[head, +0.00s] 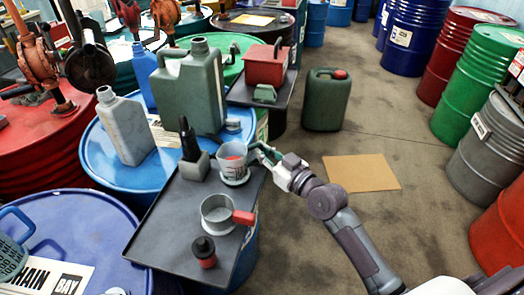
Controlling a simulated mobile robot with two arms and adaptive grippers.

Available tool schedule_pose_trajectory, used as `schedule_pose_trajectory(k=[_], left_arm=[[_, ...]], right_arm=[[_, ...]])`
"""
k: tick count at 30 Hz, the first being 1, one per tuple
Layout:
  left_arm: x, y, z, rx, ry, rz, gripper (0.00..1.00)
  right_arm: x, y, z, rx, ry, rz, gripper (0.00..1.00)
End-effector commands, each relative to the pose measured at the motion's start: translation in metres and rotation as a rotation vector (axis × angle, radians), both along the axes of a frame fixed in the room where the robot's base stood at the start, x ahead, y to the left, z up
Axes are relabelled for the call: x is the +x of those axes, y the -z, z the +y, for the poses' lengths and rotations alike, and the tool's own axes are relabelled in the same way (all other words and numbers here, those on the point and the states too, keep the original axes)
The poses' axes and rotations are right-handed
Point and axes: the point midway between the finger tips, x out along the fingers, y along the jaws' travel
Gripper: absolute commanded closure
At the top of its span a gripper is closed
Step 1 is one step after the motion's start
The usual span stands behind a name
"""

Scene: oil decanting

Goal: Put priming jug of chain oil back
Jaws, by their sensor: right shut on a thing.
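A small clear jug (231,160), with something red showing in it, is at the right edge of the dark tray (160,222). My right gripper (262,155) reaches it from the right and is shut at its green handle side; the exact grip is small in view. A pale round disc (236,181) lies right under the jug; I cannot tell whether they touch. A second see-through jug (12,257) with a blue handle and partly readable oil lettering is cut off at the left edge, over the blue drum. My left gripper is not in view.
On the tray stand a metal cup with red handle (217,217), a black-topped red item (204,252) and a black-spouted item (190,145). A grey bottle (125,128) and green can (194,88) stand behind. Cardboard (361,173) lies on open floor.

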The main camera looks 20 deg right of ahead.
Motion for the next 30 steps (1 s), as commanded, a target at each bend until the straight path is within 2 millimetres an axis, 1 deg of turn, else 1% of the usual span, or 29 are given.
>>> schedule_pose_trajectory(k=[9, 10, 12, 14, 22, 26, 29, 30], left_arm=[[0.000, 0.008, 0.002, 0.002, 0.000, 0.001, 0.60], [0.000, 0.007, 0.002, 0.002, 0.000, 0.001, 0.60], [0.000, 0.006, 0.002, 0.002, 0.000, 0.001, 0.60], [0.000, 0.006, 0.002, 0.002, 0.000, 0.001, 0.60], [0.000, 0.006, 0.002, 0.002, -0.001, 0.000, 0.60], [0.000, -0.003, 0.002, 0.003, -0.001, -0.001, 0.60], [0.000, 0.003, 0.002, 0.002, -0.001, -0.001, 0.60], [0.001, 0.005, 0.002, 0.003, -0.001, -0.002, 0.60]], right_arm=[[0.000, 0.008, 0.000, 0.000, 0.001, -0.002, 1.00], [0.000, 0.007, 0.000, -0.001, 0.000, 0.000, 0.82], [0.000, 0.007, 0.000, -0.001, 0.001, 0.000, 0.71], [0.000, 0.007, 0.000, -0.001, 0.000, 0.000, 0.62], [0.000, 0.007, 0.000, 0.000, 0.000, 0.000, 0.62], [0.000, -0.003, 0.000, 0.002, 0.001, 0.000, 0.62], [-0.013, 0.002, -0.006, -0.003, 0.001, 0.001, 0.62], [-0.020, 0.002, -0.009, -0.003, 0.001, 0.001, 0.62]])
